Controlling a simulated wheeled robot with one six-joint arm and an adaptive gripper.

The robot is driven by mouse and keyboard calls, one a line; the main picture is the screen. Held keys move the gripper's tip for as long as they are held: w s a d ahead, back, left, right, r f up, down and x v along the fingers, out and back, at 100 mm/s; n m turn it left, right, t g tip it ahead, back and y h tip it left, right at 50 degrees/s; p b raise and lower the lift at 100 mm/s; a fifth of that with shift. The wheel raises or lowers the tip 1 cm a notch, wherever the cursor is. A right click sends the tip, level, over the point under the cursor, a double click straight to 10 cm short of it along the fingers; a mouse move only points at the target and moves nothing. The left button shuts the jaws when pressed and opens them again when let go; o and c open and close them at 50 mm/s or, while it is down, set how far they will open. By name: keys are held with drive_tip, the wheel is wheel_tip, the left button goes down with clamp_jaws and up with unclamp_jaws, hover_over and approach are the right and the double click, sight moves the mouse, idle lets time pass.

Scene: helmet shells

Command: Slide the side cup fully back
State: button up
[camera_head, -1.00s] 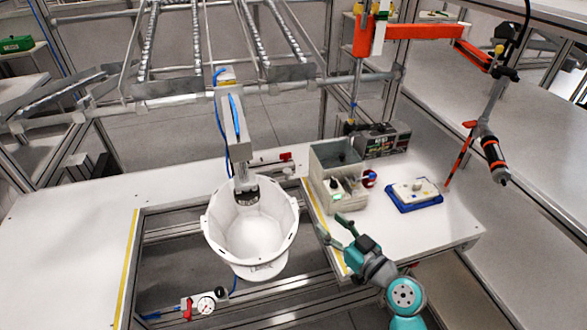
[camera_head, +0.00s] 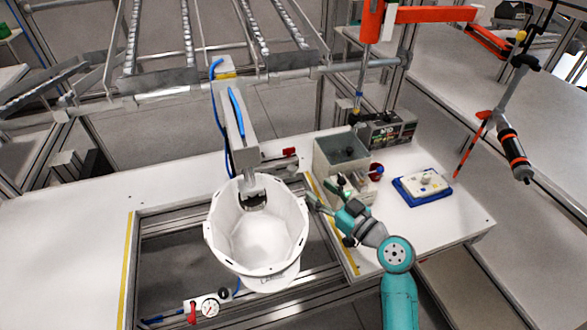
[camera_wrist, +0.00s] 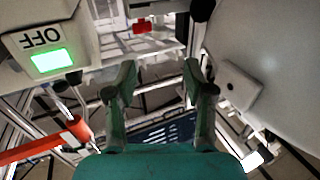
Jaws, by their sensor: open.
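The white helmet shell (camera_head: 258,240) hangs open side up under the vertical holder in the head view. In the wrist view its smooth outer side (camera_wrist: 275,60) fills the right. A small pale block with a hole, which looks like the side cup (camera_wrist: 238,86), sits on that side. I cannot make out the cup in the head view. My gripper (camera_head: 323,190) is open just right of the shell. In the wrist view my gripper (camera_wrist: 160,74) has its fingers apart with nothing between them, and the cup is to the right of the right finger, apart from it.
A grey-green box (camera_head: 340,152) with a lit green OFF display (camera_wrist: 52,60) stands close by my gripper. A blue-based device (camera_head: 422,187) lies on the right bench. A gauge (camera_head: 209,307) sits on the front rail. An orange-ringed tool (camera_head: 513,155) hangs at the right.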

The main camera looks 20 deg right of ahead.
sight(295, 170)
drive_tip(key=x, duration=1)
drive_tip(key=shift+s, duration=0.1)
clamp_jaws()
